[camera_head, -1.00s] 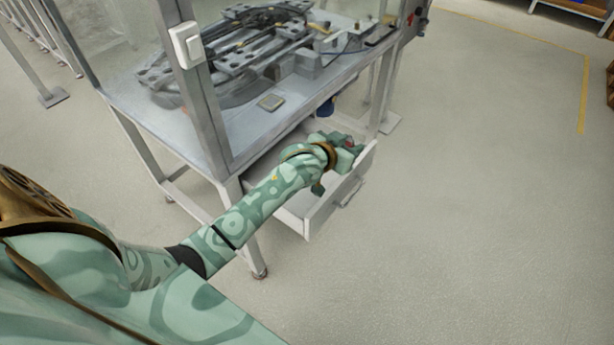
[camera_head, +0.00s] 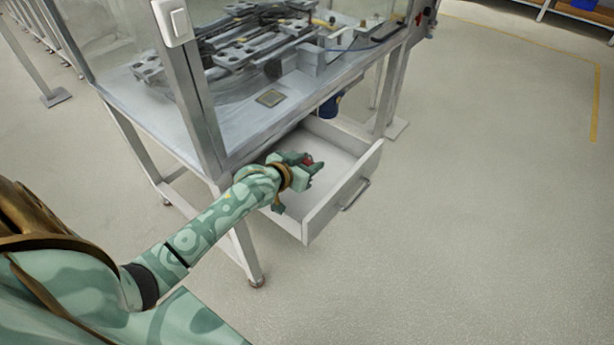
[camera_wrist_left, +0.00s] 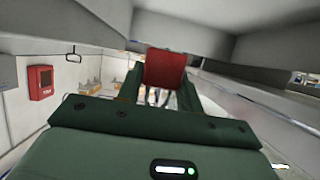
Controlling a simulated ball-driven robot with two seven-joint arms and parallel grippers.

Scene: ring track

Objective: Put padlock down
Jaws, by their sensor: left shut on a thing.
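The padlock (camera_wrist_left: 165,69) is a small red block in the left wrist view, between the fingers of my left gripper. Whether the padlock touches the drawer floor I cannot tell. My right gripper is in neither view.
The drawer hangs under a metal workbench (camera_head: 180,124) with track machinery (camera_head: 245,50) on top. A grey post (camera_head: 190,90) with a white switch (camera_head: 172,22) rises at its near corner. The floor right of the drawer is clear.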

